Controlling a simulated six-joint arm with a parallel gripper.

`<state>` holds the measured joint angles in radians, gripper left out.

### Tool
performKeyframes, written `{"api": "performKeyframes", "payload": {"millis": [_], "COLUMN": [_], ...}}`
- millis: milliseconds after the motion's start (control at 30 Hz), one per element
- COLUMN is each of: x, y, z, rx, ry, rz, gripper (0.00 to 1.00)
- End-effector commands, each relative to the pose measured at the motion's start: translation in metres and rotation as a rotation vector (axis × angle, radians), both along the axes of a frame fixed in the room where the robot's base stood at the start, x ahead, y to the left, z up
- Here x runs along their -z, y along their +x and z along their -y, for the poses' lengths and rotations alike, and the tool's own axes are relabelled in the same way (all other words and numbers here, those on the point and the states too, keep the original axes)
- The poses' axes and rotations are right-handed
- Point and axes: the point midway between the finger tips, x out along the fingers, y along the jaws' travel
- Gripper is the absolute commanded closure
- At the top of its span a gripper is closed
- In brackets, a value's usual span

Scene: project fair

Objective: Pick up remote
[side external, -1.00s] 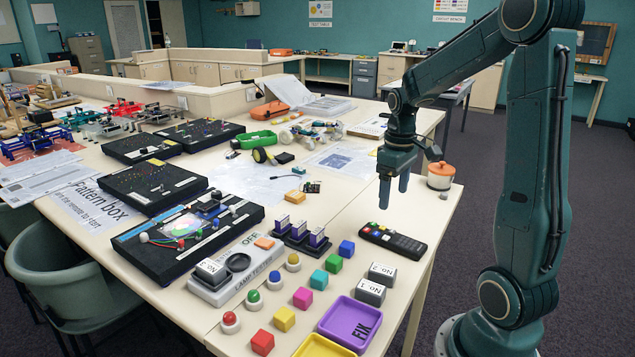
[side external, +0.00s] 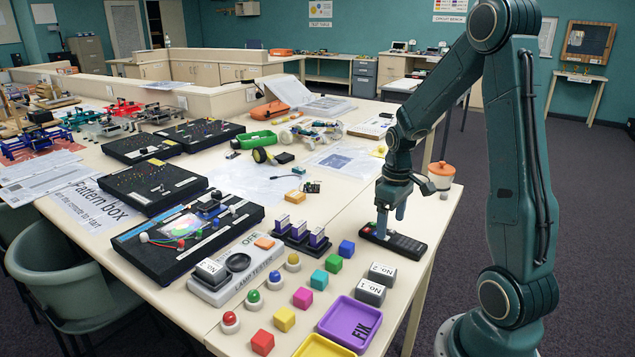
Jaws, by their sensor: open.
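The remote (side external: 406,245) is a long black handset with small buttons, lying flat on the table near its right edge. My gripper (side external: 390,227) points straight down over the remote's middle, with its two blue-grey fingers apart. The fingertips are down at the remote's height, one at the near side and one towards the far side. I cannot tell whether they touch it. The gripper hides part of the remote's buttons.
A blue cube (side external: 346,249) and a green cube (side external: 333,263) sit left of the remote. The grey No. 2 block (side external: 381,274) lies in front of it. A purple FIX tray (side external: 350,324) is nearer. An orange-lidded pot (side external: 441,176) stands behind, by the table edge.

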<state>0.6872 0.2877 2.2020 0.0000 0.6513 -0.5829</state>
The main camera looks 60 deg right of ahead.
Motion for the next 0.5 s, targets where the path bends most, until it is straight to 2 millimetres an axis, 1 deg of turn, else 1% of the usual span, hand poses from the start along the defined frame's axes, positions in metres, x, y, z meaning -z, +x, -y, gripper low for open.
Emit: {"api": "performKeyframes", "payload": {"millis": [100, 233, 400, 500], "x": [0.015, 0.028, 0.038, 0.039], "y": [-0.002, -0.002, -0.002, -0.001], "z": [0.001, 0.001, 0.001, 0.001], "rx": [0.001, 0.001, 0.001, 0.000], "ry": [0.003, 0.003, 0.001, 0.001], "rz": [-0.004, -0.004, -0.001, 0.000], "gripper": [0.22, 0.22, 0.22, 0.22]}}
